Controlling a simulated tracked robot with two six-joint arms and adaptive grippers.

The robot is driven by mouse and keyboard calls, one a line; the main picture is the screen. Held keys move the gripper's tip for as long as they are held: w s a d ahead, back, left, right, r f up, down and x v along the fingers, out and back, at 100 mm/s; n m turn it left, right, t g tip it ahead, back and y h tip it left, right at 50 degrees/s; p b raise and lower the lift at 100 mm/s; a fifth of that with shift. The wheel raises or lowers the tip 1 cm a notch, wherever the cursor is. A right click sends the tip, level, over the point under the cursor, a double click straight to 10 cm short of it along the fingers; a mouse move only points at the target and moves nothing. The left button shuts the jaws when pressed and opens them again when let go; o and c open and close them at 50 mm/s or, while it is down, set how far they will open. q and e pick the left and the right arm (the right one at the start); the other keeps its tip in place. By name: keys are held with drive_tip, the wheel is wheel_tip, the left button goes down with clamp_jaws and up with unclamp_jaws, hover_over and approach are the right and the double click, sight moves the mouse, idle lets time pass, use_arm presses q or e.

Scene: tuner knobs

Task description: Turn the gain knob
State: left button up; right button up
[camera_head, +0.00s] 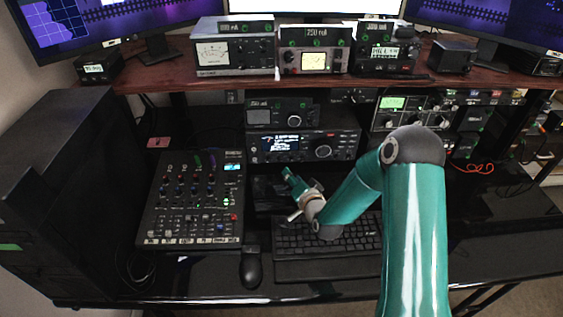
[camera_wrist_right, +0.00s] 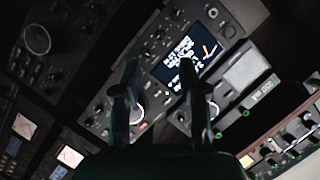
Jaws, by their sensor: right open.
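My right gripper (camera_head: 290,176) is in front of the radio stack, above the back of the keyboard. In the right wrist view its two dark fingers (camera_wrist_right: 159,75) stand apart with nothing held between them. The radio (camera_head: 303,146) has a lit screen and a large round dial (camera_head: 323,151). Its lit screen (camera_wrist_right: 188,52) lies beyond the fingertips in the wrist view. A round knob (camera_wrist_right: 138,113) is partly hidden by one finger. I cannot read which knob is the gain knob. No contact with a knob can be made out. My left gripper is not in view.
A mixer (camera_head: 192,200) lies left of the keyboard (camera_head: 350,236), with a mouse (camera_head: 251,268) between them. A smaller radio (camera_head: 281,115) sits on top. The shelf edge (camera_head: 180,81) overhangs with meters above. More equipment stands right, partly behind my arm.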

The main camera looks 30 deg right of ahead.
sight(281, 161)
drive_tip(key=p+x, duration=0.1)
drive_tip(key=x, duration=0.9)
drive_tip(key=shift+w+p, duration=0.15)
drive_tip(key=shift+p, duration=0.15)
clamp_jaws()
